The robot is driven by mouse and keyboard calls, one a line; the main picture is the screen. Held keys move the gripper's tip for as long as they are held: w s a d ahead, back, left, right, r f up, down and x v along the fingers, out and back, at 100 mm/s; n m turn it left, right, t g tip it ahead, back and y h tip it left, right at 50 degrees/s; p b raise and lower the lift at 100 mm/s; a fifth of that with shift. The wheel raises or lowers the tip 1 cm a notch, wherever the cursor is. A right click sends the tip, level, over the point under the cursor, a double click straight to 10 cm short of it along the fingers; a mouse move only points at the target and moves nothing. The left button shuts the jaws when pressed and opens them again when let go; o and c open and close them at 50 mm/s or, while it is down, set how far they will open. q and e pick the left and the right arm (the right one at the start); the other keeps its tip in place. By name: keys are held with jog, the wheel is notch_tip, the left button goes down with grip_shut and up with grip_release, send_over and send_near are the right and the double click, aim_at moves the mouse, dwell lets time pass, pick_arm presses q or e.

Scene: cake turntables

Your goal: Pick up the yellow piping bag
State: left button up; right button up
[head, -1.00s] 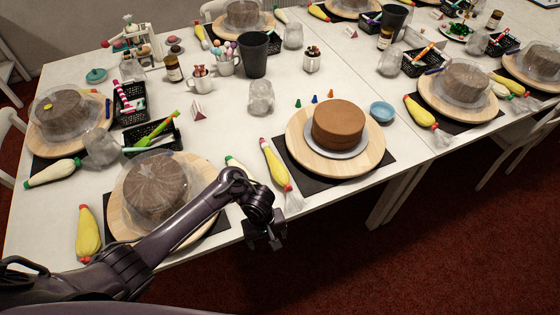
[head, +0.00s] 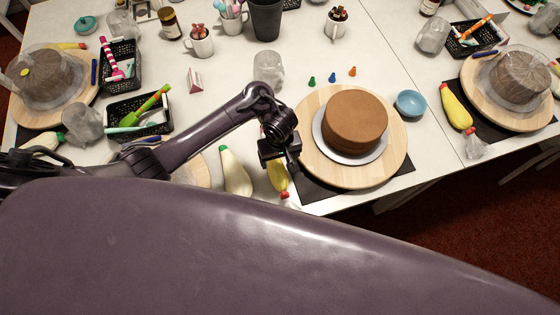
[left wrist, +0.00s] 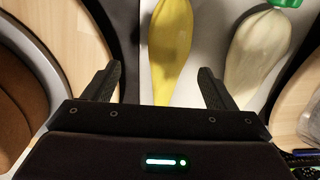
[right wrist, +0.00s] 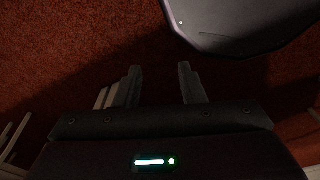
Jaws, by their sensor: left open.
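The yellow piping bag (head: 277,178) lies on the white table, left of the round wooden board with the brown cake. My left gripper (head: 284,157) is above it and hides part of it in the head view. In the left wrist view the bag (left wrist: 171,50) lies between and beyond the two spread fingertips of the left gripper (left wrist: 160,82), apparently not touched. My right gripper (right wrist: 160,84) shows only in the right wrist view, fingers apart and empty, over the red floor.
A cream piping bag (head: 235,172) with a green tip lies just left of the yellow one. The wooden board (head: 390,165) with the brown cake (head: 354,121) stands close on the right. A clear glass (head: 268,70) and several small coloured tips are behind.

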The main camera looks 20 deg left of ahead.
aim_at(277, 168)
pick_arm(q)
jog(key=f, duration=0.1)
jog(key=s+f, duration=0.1)
jog(key=f+b, duration=0.1)
jog(key=shift+s+a+f, duration=0.15)
jog(key=shift+s+a, duration=0.1)
jog(key=shift+s, duration=0.1)
jog(key=shift+w+f, duration=0.25)
jog(key=shift+f, duration=1.15)
jog(key=c, duration=0.6)
jog(key=shift+r, duration=0.1)
jog(key=shift+c, duration=0.6)
pick_arm(e)
jog(key=shift+s+d+f, duration=0.2)
jog(key=shift+s+f, duration=0.3)
jog(key=shift+s, duration=0.1)
jog(key=shift+s+d+f, duration=0.15)
jog(key=shift+s+f, duration=0.3)
jog(key=shift+s, duration=0.1)
